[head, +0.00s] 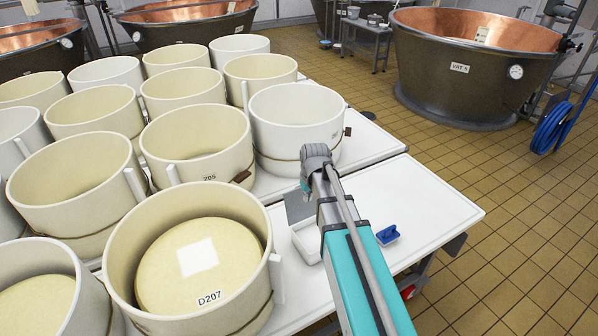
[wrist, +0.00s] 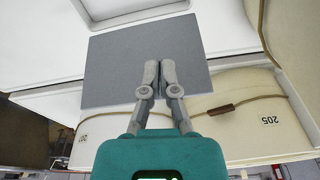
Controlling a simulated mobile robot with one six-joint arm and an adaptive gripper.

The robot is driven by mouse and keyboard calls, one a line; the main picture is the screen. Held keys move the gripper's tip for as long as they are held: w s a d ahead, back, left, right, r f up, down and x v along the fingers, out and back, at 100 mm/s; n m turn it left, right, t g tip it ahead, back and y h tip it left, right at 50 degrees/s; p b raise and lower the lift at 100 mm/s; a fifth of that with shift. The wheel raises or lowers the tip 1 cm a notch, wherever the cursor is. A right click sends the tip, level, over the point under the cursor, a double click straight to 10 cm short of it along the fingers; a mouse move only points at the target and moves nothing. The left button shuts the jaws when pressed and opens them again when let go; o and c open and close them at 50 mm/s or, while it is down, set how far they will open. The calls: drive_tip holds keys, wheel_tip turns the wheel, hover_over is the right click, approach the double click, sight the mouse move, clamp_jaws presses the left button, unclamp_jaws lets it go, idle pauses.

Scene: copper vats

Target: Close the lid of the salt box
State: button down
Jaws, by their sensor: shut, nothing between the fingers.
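The salt box (head: 306,241) is a white open-topped box on the white table, partly hidden behind my arm in the head view. Its grey flat lid (head: 297,207) is open at the box's far side. In the wrist view the lid (wrist: 112,72) is a grey panel, with the white box rim (wrist: 125,14) above it in the picture. My gripper (wrist: 159,72) is shut and empty, its fingertips overlapping the lid in that view. I cannot tell whether they touch it. In the head view the fingers are hidden.
Several cream cheese moulds crowd the left; the one labelled D207 (head: 118,262) stands near the box, and a white mould (head: 297,120) stands beyond it. A blue object (head: 387,236) lies right of my arm. The table's right part (head: 440,208) is clear. Copper vats stand farther back.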

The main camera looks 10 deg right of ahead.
drive_tip(key=w+r+n+t+p, duration=0.1)
drive_tip(key=w+r+p, duration=0.3)
drive_tip(key=w, duration=0.9)
wheel_tip(320, 180, up, 2)
drive_tip(key=shift+r+n, duration=0.1)
drive_tip(key=shift+n, duration=0.2)
drive_tip(key=shift+w+f, duration=0.1)
drive_tip(key=shift+f, duration=0.1)
drive_tip(key=d+b+x, duration=0.1)
drive_tip(key=b+x, duration=0.9)
drive_tip(key=shift+s+r+p, duration=0.15)
drive_tip(key=shift+s+p, duration=0.05)
drive_tip(key=shift+s, duration=0.7)
drive_tip(key=shift+s+r+p, duration=0.15)
drive_tip(key=shift+s+p, duration=0.05)
drive_tip(key=shift+s, duration=0.7)
